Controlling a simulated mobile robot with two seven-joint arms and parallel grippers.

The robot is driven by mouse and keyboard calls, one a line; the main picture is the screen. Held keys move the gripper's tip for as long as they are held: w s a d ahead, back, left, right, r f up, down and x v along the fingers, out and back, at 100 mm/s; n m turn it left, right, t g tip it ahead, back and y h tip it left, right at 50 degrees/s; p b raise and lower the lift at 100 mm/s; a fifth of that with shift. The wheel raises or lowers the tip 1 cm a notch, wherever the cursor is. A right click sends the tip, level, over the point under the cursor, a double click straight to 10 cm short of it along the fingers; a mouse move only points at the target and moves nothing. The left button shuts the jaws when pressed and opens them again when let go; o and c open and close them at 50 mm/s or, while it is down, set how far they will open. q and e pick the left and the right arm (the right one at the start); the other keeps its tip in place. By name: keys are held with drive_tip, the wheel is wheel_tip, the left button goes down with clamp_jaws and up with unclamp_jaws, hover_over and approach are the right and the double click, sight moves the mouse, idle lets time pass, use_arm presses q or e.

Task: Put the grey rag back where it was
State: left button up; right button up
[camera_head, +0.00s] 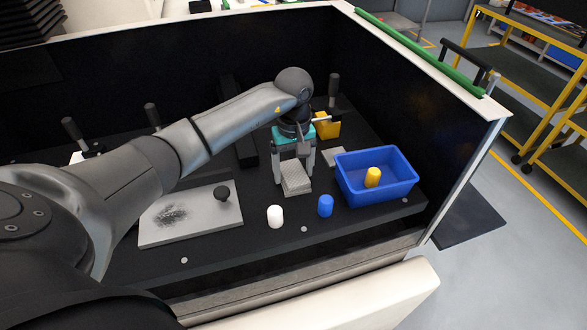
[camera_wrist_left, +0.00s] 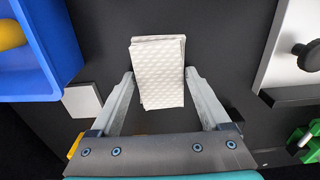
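The grey rag (camera_head: 296,178), a pale, dimpled, folded pad, is below my left gripper (camera_head: 296,166) in the head view. In the left wrist view, the rag (camera_wrist_left: 158,72) lies between the two fingertips of the left gripper (camera_wrist_left: 160,78). The fingers stand well apart, one close beside each side edge of the rag. I cannot tell whether they press on it, or whether the rag rests on the black table or is just above it. My right gripper is not in view.
A blue bin (camera_head: 378,188) holding a yellow cylinder (camera_head: 373,177) stands at right. A pale square (camera_head: 332,157) lies between bin and gripper. White (camera_head: 275,217) and blue (camera_head: 325,206) cylinders stand in front. A smudged plate (camera_head: 190,218) with a black knob lies left. Dark walls border the table.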

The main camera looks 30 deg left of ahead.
sight(294, 172)
use_arm(q)
drive_tip(key=shift+o, duration=1.3)
drive_tip(key=shift+r, duration=0.1)
wheel_tip(294, 172, up, 12)
drive_tip(key=p, duration=0.1)
drive_tip(key=shift+r, duration=0.1)
